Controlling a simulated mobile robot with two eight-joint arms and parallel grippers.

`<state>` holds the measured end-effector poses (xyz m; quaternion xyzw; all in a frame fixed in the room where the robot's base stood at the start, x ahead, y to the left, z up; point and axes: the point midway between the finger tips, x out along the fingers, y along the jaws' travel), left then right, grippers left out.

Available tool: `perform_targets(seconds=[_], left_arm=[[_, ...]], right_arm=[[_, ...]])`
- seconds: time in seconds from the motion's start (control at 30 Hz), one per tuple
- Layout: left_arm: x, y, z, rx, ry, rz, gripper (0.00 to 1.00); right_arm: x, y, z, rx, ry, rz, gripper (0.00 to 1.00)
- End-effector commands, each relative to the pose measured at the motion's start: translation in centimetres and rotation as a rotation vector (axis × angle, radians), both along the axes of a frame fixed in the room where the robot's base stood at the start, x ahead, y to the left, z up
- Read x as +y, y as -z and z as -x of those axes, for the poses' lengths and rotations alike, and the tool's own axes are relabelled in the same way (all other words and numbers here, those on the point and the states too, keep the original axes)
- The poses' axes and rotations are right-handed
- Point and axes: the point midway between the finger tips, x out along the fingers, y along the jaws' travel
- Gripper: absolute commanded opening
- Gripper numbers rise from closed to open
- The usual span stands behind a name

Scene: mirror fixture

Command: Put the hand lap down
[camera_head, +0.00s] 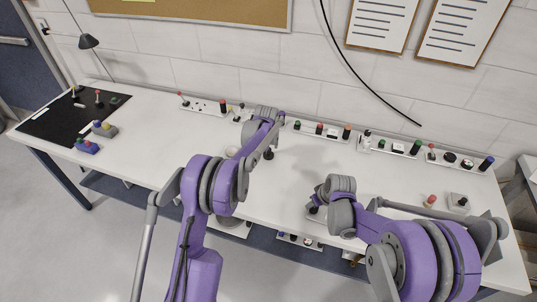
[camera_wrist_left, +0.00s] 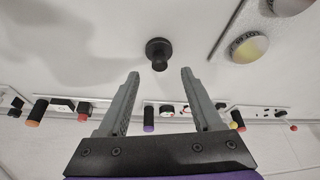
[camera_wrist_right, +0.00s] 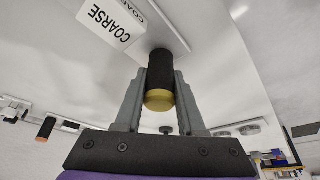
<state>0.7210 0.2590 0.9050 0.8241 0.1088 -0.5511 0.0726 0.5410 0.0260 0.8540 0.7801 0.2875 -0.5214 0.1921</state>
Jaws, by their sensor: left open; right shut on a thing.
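A black cylinder with a yellow end cap (camera_wrist_right: 159,98), which I take to be the hand lap's handle, stands between the fingers of my right gripper (camera_wrist_right: 158,90). The fingers are shut on its sides. Its far end meets or nearly meets a pale surface; I cannot tell if it touches. A white label reading COARSE (camera_wrist_right: 112,20) lies just beside it. In the head view my right wrist hides most of this. My left gripper (camera_wrist_left: 160,85) is open and empty, with a black knob (camera_wrist_left: 159,52) beyond its fingertips; the knob also shows in the head view (camera_head: 268,153).
Several strips of coloured handles (camera_head: 322,131) line the back wall. A small block with a black knob (camera_head: 459,202) is at right. The left bench middle is clear.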

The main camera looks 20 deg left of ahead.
Motion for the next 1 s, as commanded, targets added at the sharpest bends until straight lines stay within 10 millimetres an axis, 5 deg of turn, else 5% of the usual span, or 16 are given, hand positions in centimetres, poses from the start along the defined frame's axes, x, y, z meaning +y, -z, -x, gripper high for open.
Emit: perform_targets(seconds=[0.6,0.87,1.0], left_arm=[[0.7,5.8,-2.9,-0.001,0.000,0.000,0.67],[0.7,5.9,-2.9,-0.001,0.000,0.000,0.67],[0.7,5.9,-2.9,-0.001,0.000,0.000,0.41]], right_arm=[[0.0,0.0,0.0,-0.001,0.000,-0.001,0.00],[0.0,0.0,0.0,-0.001,0.000,-0.001,0.00],[0.0,0.0,0.0,-0.001,0.000,-0.001,0.00]])
